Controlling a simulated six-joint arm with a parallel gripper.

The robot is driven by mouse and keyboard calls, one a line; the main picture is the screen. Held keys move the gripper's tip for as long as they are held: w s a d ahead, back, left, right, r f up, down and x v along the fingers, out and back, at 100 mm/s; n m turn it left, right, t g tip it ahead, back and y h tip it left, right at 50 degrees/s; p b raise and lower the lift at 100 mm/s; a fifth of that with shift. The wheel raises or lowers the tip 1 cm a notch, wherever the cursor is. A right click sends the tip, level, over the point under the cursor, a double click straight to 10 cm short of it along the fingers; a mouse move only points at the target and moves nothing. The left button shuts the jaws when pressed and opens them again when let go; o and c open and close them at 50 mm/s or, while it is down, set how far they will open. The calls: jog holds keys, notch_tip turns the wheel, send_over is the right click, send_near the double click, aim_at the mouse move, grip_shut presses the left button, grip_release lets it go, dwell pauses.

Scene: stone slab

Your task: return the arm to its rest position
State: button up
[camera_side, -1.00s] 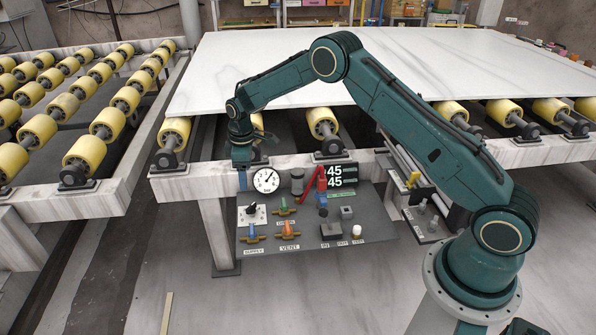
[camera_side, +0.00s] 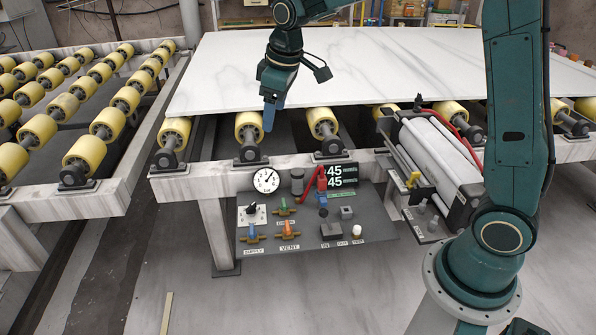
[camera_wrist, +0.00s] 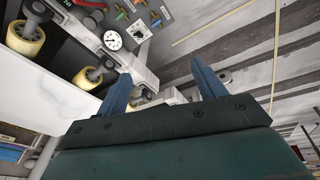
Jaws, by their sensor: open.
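My gripper (camera_side: 269,116) hangs from my raised arm, fingers down, over the front edge of the white stone slab (camera_side: 400,72) in the side view. Its blue fingertips are in front of a yellow roller and above the control panel. In the wrist view my gripper (camera_wrist: 162,90) has its two blue fingers spread apart with nothing between them. The slab lies flat on the rollers and also shows at the left of the wrist view (camera_wrist: 40,115).
The control panel (camera_side: 370,232) carries valves and switches, with a round gauge (camera_side: 266,180) above. A white cylinder unit (camera_side: 438,158) stands right of it. Yellow rollers (camera_side: 322,122) line the slab's front. A second roller bed (camera_side: 38,130) is at left; the front floor is mostly clear.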

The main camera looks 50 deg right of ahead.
jog(key=s+r+m+t, duration=0.1)
jog(key=s+r, duration=0.2)
jog(key=s, duration=0.4)
jog(key=s+r+m, duration=0.1)
jog(key=s+r, duration=0.3)
jog(key=s, duration=0.4)
jog(key=s+a+f+m+t, duration=0.1)
jog(key=s+f+m, duration=0.1)
jog(key=s, duration=1.1)
jog(key=shift+s+f+m+t, duration=0.2)
jog(key=shift+f+m+t, duration=0.1)
jog(key=shift+f+t, duration=0.1)
